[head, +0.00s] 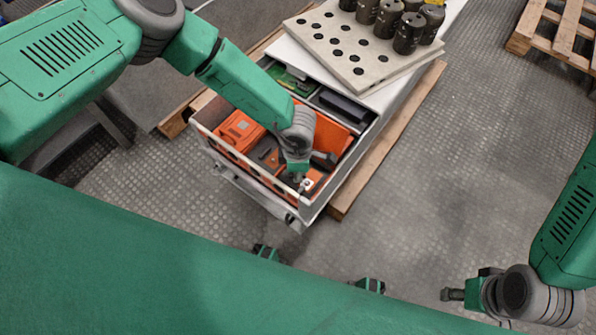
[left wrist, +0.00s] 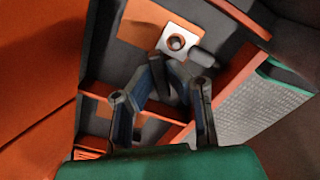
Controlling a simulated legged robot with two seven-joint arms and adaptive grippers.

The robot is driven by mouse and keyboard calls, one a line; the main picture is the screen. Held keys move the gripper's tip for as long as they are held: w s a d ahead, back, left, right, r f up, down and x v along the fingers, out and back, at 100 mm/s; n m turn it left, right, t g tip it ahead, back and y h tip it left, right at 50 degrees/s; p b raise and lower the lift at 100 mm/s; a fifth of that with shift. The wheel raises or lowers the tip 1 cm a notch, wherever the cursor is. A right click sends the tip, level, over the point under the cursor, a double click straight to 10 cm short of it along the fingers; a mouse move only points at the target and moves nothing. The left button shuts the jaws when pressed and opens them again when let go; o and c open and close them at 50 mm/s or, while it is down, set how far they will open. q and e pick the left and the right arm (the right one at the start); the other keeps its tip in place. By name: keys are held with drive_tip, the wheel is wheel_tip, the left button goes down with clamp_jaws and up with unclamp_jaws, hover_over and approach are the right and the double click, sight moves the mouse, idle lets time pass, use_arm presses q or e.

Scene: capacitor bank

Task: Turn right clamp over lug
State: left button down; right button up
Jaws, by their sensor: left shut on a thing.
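My left gripper (head: 304,184) reaches down into the open front compartment of the cabinet (head: 205,140). In the left wrist view its fingers (left wrist: 168,75) are closed around a small dark piece, apparently the right clamp (left wrist: 161,80). Just beyond the fingertips is a pale square plate with a round dark-ringed hole, apparently the lug (left wrist: 178,39). A grey rounded part (left wrist: 202,57) sits beside the plate. The fingers partly hide the clamp, so I cannot tell its exact angle. My right gripper (head: 453,294) hangs over the floor at the lower right, away from the cabinet; its finger opening is unclear.
Orange blocks (head: 241,130) and dividers fill the compartment, and its walls stand close around my left gripper. A perforated board (head: 345,50) with several dark cylinders (head: 409,33) lies on the cabinet's back part. A wooden pallet (head: 390,135) is underneath.

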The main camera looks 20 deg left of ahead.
use_arm(q)
drive_tip(key=m, duration=0.3)
drive_tip(key=shift+w+m, duration=0.15)
drive_tip(key=shift+m, duration=0.15)
drive_tip(key=shift+m+b, duration=0.4)
drive_tip(key=shift+m, duration=1.5)
drive_tip(key=c, duration=1.9)
unclamp_jaws()
drive_tip(key=shift+o, duration=0.2)
drive_tip(key=shift+r, duration=0.1)
wheel_tip(320, 180, up, 12)
